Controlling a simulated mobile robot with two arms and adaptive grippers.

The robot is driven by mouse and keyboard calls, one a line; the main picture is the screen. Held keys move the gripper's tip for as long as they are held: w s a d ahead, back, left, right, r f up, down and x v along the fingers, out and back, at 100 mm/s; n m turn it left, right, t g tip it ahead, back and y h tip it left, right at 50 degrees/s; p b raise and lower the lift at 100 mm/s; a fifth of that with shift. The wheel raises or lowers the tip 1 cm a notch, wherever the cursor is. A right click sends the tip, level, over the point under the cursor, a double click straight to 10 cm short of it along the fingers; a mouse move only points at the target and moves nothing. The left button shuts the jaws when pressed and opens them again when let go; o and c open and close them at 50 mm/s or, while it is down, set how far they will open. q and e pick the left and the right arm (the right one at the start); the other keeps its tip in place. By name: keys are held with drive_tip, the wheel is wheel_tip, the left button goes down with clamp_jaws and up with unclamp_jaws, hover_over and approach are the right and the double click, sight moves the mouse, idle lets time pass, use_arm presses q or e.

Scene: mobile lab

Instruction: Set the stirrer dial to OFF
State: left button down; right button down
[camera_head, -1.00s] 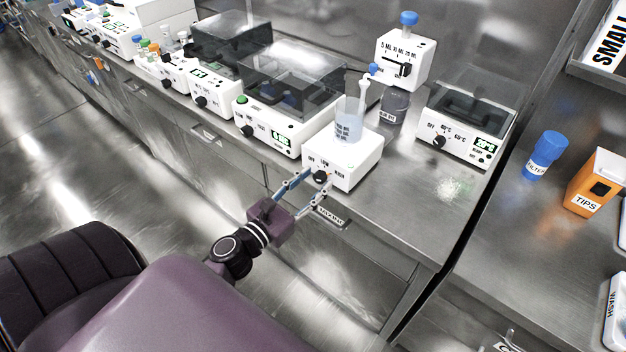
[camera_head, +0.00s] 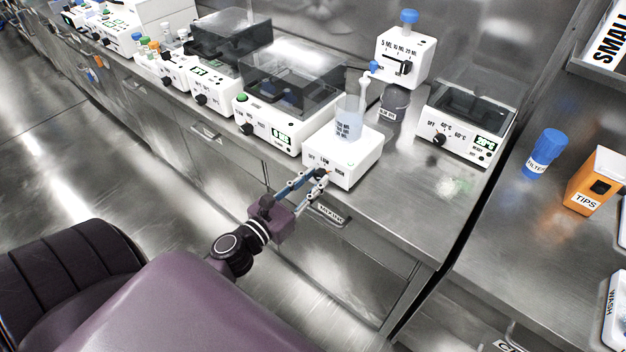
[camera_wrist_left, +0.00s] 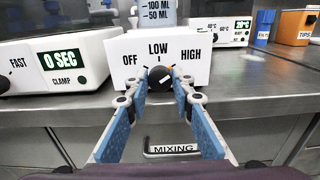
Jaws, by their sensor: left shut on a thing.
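The stirrer (camera_head: 343,160) is a white box on the steel bench with a beaker (camera_head: 349,122) of clear bluish liquid on top. Its front is marked OFF, LOW and HIGH from left to right, and also shows in the left wrist view (camera_wrist_left: 200,74). The black dial (camera_wrist_left: 160,79) sits below LOW. A short white mark on it slants up to the right; I cannot tell which setting it marks. My left gripper (camera_wrist_left: 161,74) is shut on the dial, one fingertip at each side. In the head view the left gripper (camera_head: 321,175) partly hides the dial. My right gripper is not in view.
A white device with a clear lid (camera_head: 275,100) stands left of the stirrer, and a heater with a dial (camera_head: 462,135) stands right. A dispenser (camera_head: 405,58) is behind. A drawer handle marked MIXING (camera_wrist_left: 172,149) lies below. The bench front right of the stirrer is clear.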

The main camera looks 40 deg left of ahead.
use_arm(q)
drive_tip(key=n+p, duration=0.1)
drive_tip(key=n, duration=0.5)
drive_tip(key=n+p, duration=0.2)
drive_tip(key=n, duration=0.5)
drive_tip(key=shift+a, duration=0.15)
drive_tip(key=n+p, duration=0.2)
drive_tip(key=n, duration=0.3)
drive_tip(key=shift+f, duration=0.1)
drive_tip(key=n+p, duration=0.1)
drive_tip(key=n, duration=0.4)
drive_tip(key=shift+f+p, duration=0.1)
drive_tip(key=shift+p, duration=0.2)
drive_tip(key=shift+n, duration=0.3)
drive_tip(key=c, duration=1.7)
unclamp_jaws()
drive_tip(key=shift+o, duration=0.2)
drive_tip(key=shift+f, duration=0.1)
drive_tip(key=shift+s, duration=0.1)
